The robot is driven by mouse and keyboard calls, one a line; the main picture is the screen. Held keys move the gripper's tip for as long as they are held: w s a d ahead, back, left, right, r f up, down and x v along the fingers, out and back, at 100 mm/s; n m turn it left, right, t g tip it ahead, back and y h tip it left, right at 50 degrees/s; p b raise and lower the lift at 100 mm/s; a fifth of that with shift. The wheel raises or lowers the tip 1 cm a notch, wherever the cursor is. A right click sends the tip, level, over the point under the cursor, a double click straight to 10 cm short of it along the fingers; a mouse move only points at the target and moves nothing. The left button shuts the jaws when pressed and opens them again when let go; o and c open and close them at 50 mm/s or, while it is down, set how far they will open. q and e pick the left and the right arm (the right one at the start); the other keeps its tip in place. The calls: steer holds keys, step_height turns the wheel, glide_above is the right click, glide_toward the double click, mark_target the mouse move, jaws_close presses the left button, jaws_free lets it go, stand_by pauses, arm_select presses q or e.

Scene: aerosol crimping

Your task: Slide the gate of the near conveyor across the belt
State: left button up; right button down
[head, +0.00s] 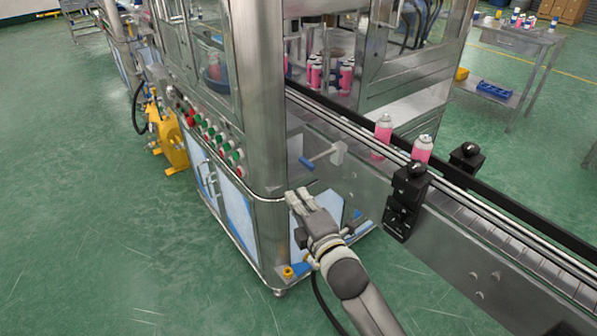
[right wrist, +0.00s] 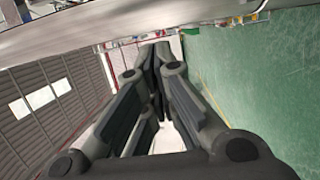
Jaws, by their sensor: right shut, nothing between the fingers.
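The near conveyor (head: 480,262) runs from the machine at the centre down to the lower right. On its near side, close to the machine, a metal rod with a blue grip (head: 307,163) reaches out from a pale block (head: 339,152); this looks like the gate's handle. I cannot make out a gate plate across the belt. My right gripper (head: 298,197) is shut and empty, in front of the machine corner and lower in the picture than the blue grip, apart from it. Its closed fingers also show in the right wrist view (right wrist: 154,52). My left gripper is out of view.
Two pink cans (head: 383,130) (head: 422,149) stand on the belt. Black sensor blocks (head: 408,190) (head: 466,158) flank the conveyor. The machine's steel post (head: 259,90) and button panel (head: 212,135) are to the left. Green floor (head: 70,200) is clear at the left.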

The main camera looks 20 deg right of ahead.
mark_target(317, 159)
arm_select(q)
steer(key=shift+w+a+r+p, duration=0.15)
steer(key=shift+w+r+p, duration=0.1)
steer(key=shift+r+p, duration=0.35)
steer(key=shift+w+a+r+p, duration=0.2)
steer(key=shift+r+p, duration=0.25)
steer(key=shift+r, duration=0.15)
arm_select(e)
steer(key=w+d, duration=0.3)
steer(key=w, duration=0.6)
steer(key=shift+a, duration=0.1)
steer(key=d, duration=0.2)
steer(key=w+d, duration=0.1)
steer(key=d, duration=0.1)
steer(key=w+d, duration=0.1)
steer(key=d, duration=0.1)
steer(key=shift+w+d, duration=0.25)
steer(key=shift+d, duration=0.1)
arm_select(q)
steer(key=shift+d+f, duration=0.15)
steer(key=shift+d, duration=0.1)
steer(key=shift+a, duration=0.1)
